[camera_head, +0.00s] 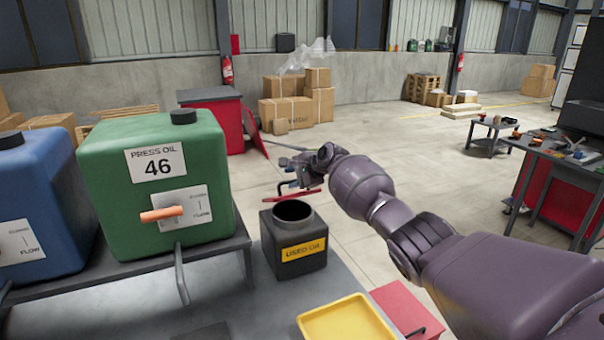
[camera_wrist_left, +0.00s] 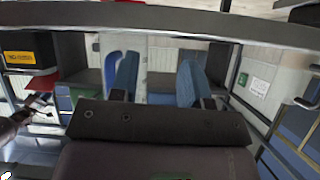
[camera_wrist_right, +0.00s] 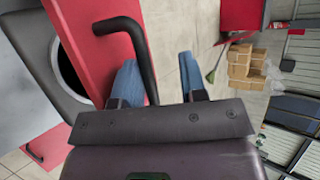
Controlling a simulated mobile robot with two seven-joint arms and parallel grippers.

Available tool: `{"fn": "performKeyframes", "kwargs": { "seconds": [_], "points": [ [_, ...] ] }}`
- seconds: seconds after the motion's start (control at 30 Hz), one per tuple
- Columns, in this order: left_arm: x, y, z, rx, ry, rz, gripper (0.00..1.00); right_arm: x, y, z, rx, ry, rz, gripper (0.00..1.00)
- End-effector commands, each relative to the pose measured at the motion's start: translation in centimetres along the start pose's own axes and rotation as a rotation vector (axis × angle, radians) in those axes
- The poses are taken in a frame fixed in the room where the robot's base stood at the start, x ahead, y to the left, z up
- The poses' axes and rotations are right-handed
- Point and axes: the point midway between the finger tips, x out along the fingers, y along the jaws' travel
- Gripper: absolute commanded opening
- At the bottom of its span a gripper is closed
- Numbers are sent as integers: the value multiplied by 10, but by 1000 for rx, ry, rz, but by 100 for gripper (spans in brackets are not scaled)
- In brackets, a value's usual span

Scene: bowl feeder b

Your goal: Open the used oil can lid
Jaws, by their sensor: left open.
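The dark used oil can (camera_head: 301,262) with its yellow label stands on the grey bench in the head view, its round mouth uncovered. Its red lid (camera_head: 288,196) is tilted up behind the mouth. In the right wrist view the lid (camera_wrist_right: 82,35) stands beside the dark opening, and its bent black handle (camera_wrist_right: 140,42) reaches between my blue fingers, nearer the left one. My right gripper (camera_wrist_right: 158,64) is open at the handle, with a gap beside it. My left gripper (camera_wrist_left: 157,72) is open and empty in the left wrist view, outside the head view.
A green press oil tank (camera_head: 158,200) and a blue tank (camera_head: 40,200) stand left of the can. A yellow tray (camera_head: 345,322) and a red box (camera_head: 408,308) lie in front. A red tool bench (camera_head: 560,165) stands at the right, with clear floor between.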

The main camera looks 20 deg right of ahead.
Motion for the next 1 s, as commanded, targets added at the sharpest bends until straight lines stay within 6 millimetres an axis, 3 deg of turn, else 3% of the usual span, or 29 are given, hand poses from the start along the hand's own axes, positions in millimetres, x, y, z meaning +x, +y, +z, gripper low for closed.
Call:
{"fn": "performKeyframes", "kwargs": {
  "seconds": [0.3, 0.8, 1.0],
  "points": [
    [-3, -1, -7, 0, 2, 0, 43, -28, -2, 0, -3, 1, -3, 38],
    [-6, -1, -1, -1, -11, -1, 43, -88, -1, -1, -2, 2, -3, 38],
    [-6, -1, -1, -2, -11, -1, 43, -104, 0, -1, 0, 1, -3, 38]
  ]
}}
